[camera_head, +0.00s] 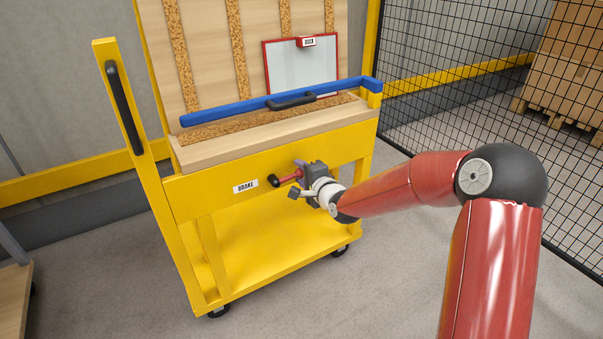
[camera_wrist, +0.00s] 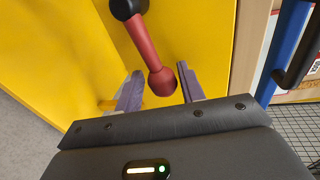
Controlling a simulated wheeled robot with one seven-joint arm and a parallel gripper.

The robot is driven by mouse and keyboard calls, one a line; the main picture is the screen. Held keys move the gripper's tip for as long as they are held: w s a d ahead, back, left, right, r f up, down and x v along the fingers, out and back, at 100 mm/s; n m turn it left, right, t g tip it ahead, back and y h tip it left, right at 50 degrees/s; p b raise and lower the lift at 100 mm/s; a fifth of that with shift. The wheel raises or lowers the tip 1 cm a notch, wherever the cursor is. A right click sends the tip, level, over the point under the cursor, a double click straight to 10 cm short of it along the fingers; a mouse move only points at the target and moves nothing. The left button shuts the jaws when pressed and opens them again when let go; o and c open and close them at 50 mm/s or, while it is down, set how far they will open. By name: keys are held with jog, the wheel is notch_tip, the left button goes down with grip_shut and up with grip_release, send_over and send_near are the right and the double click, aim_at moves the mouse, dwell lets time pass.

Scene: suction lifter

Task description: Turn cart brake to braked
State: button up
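The yellow cart (camera_head: 210,188) carries a white BRAKE label (camera_head: 245,186) on its front panel. Right of the label is the brake lever (camera_head: 288,178), a red handle on a black pivot. In the wrist view the brake lever (camera_wrist: 143,42) runs from the pivot at the top down to a round red knob (camera_wrist: 161,81). My gripper (camera_head: 301,172) is at the knob end of the lever. In the wrist view my gripper (camera_wrist: 161,86) has its two fingers apart, with the knob between them and gaps visible on both sides. The head view partly hides the fingers.
A blue bar (camera_head: 235,107) with a black handle (camera_head: 292,101) lies across the cart's top. A framed white panel (camera_head: 300,70) with a red clip stands behind it. A black mesh fence (camera_head: 460,70) is at the right. Grey floor lies around the cart.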

jog(key=shift+o, duration=0.7)
jog(key=shift+r, duration=0.1)
jog(key=v, duration=0.7)
jog(key=shift+s+d, duration=0.25)
jog(key=shift+s, duration=0.1)
